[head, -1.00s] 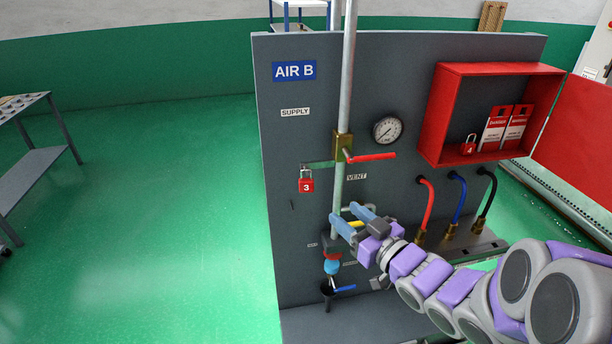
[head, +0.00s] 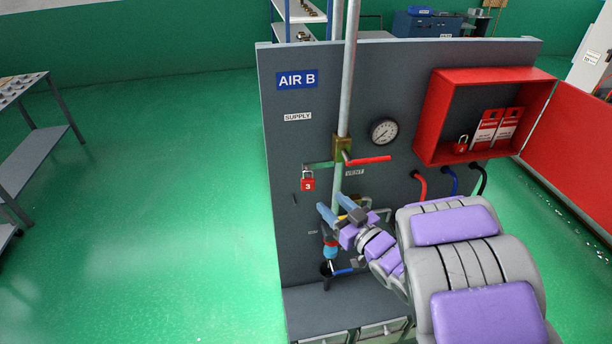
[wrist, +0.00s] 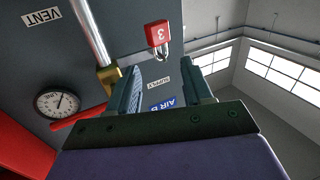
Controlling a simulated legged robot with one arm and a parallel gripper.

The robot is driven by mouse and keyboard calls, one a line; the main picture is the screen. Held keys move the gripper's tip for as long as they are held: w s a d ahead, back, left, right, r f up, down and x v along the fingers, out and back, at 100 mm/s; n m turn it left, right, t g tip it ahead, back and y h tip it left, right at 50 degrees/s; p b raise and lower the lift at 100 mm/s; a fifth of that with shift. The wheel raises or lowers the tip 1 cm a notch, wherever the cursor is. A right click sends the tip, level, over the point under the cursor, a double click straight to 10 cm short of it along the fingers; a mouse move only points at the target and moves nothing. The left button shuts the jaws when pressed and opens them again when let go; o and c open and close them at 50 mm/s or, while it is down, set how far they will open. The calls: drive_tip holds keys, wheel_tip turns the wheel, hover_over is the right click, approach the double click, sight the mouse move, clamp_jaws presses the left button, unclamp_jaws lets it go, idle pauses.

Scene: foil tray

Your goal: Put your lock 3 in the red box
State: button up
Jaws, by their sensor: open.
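In the wrist view the lock (wrist: 158,36) shows upside down, beyond the fingertips. My gripper (head: 334,211) is below and a little right of the lock, open and empty, apart from it; its two fingers (wrist: 161,88) also show in the wrist view. The open red box (head: 432,116) is mounted at the panel's upper right. Inside it are a red lock 4 (head: 460,144) and red-and-white tags (head: 497,127).
A vertical pipe (head: 348,75) with a brass valve and red handle (head: 369,160) runs beside the lock. A gauge (head: 384,131) and several hoses are to the right. The box's door (head: 572,140) stands open. Floor left of the panel is clear up to a table (head: 25,150).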

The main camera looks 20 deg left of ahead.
drive_tip(key=shift+r+x, duration=0.1)
drive_tip(key=shift+x, duration=2.35)
drive_tip(key=shift+r+x, duration=0.15)
drive_tip(key=shift+x, duration=2.25)
drive_tip(key=c, duration=0.8)
drive_tip(key=shift+s+r, duration=0.1)
drive_tip(key=shift+r, duration=0.85)
drive_tip(key=b, duration=0.4)
approach(312, 183)
drive_tip(key=a, duration=0.1)
drive_tip(key=s+a+r, duration=0.1)
drive_tip(key=a+r, duration=0.1)
drive_tip(key=shift+s+a, duration=0.2)
drive_tip(key=shift+s, duration=0.05)
drive_tip(key=shift+d+f+b, duration=0.1)
drive_tip(key=shift+b, duration=0.3)
